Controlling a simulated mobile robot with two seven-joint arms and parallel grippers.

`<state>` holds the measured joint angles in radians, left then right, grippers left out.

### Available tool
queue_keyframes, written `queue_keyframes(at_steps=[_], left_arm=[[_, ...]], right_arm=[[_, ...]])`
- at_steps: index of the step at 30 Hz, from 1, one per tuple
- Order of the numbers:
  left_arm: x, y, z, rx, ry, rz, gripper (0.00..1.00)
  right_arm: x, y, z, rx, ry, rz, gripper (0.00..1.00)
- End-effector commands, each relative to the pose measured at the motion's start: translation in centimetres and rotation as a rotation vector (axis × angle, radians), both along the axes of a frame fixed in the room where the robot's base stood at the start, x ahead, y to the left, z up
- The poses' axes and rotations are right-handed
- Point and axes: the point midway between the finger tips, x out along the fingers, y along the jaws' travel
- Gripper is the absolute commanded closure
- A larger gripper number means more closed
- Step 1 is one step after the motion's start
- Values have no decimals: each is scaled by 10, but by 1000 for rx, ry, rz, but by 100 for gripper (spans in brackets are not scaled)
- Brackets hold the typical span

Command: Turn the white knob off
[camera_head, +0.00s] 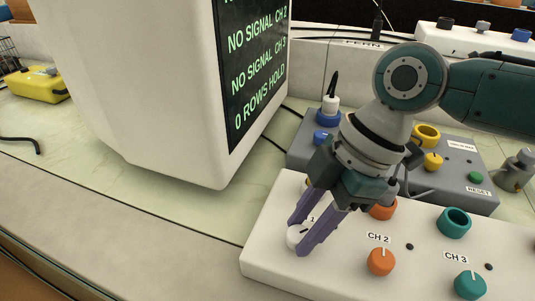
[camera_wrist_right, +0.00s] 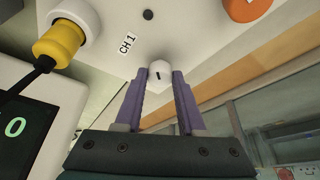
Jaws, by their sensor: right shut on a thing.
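The white knob (camera_head: 294,235) sits on the front left of a white panel (camera_head: 335,271). In the right wrist view the white knob (camera_wrist_right: 159,70) shows a short dark mark on its face, beside a CH 1 label (camera_wrist_right: 127,44). My right gripper (camera_head: 299,238) reaches down from the upper right. Its two purple fingers are closed on the sides of the knob, which also shows between the fingertips in the right wrist view (camera_wrist_right: 160,75). The fingers partly hide the knob and the label in the head view. My left gripper is not in view.
On the same panel are an orange knob (camera_head: 381,262), a teal knob (camera_head: 470,285) and a teal socket (camera_head: 454,222). A grey box (camera_head: 460,185) with blue and yellow parts stands behind. A large monitor (camera_head: 165,95) stands left. The counter at front left is clear.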

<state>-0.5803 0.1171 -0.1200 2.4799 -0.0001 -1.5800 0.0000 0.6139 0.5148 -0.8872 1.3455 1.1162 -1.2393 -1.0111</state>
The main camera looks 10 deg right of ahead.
Motion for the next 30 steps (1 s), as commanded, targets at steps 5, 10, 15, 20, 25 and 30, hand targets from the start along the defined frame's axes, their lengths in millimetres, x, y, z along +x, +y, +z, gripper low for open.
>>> queue_keyframes(at_steps=[5,10,15,20,25,30], left_arm=[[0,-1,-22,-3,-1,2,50],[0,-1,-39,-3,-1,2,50],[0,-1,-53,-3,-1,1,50],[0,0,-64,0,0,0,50],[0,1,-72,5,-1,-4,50],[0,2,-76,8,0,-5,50]], right_arm=[[3,0,-5,-1,-2,166,100],[4,1,-5,-1,-3,327,100],[5,1,-5,-2,-2,477,100],[5,1,-4,-2,-2,595,100],[6,2,-3,-1,-1,688,100],[6,2,-2,-2,-1,747,100]])
